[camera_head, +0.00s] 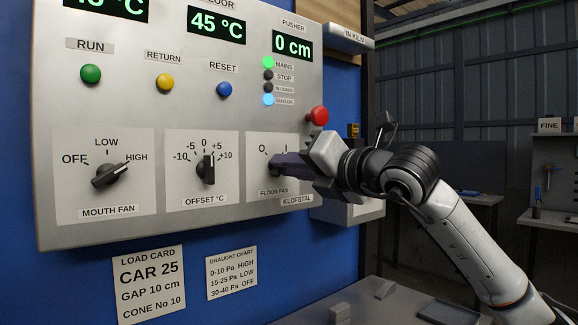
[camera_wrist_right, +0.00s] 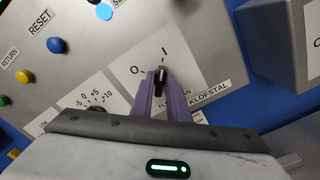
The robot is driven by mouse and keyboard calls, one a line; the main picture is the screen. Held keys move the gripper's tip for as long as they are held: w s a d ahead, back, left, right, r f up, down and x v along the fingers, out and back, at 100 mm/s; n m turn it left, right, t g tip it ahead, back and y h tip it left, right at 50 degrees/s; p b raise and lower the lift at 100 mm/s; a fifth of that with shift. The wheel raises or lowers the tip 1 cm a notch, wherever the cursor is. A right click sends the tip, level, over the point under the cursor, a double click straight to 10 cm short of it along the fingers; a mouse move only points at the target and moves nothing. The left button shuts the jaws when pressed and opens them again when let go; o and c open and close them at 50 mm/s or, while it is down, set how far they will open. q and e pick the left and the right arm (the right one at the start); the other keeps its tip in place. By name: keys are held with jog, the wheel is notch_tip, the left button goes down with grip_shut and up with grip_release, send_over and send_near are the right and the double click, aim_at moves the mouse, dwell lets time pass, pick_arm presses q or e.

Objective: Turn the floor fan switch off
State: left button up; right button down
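The floor fan switch (camera_head: 272,166) is a dark knob on the lower right of the grey control panel, between an O mark on the left and an I mark on the right. In the right wrist view, the switch (camera_wrist_right: 161,77) seems to point toward the I. My right gripper (camera_head: 277,163) reaches in from the right and hides part of the switch and its plate. In the wrist view, the purple fingers of the right gripper (camera_wrist_right: 160,84) lie close against both sides of the knob, seemingly shut on it. My left gripper is not in view.
A red button (camera_head: 318,115) sits just above my right gripper. A grey box (camera_head: 350,211) is below the wrist. A grey bench (camera_head: 370,306) lies below.

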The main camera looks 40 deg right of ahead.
jog(key=shift+n, duration=0.3)
jog(key=shift+r+n, duration=0.15)
jog(key=shift+n, duration=7.35)
jog(key=c, duration=1.8)
grip_release()
jog(key=shift+c, duration=0.2)
jog(key=shift+w+a, duration=0.1)
jog(key=shift+f, duration=0.2)
